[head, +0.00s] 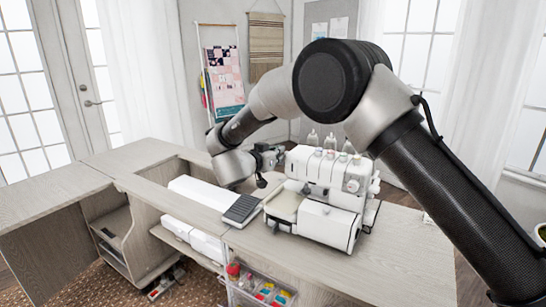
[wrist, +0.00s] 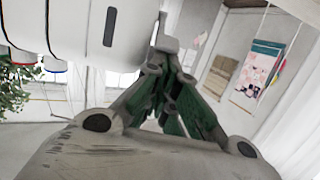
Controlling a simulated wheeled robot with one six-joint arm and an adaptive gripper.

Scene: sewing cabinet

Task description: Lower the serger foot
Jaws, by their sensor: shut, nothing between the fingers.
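The serger's white body (wrist: 85,22) fills the upper left there. The serger foot itself cannot be made out.
The wooden cabinet top (head: 395,245) is bare in front and right of the serger. A long white machine (head: 200,192) lies to the left, by a grey ribbed plate (head: 243,208). A clear bin (head: 262,290) of spools hangs below. A ladder rack (head: 223,80) stands behind.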

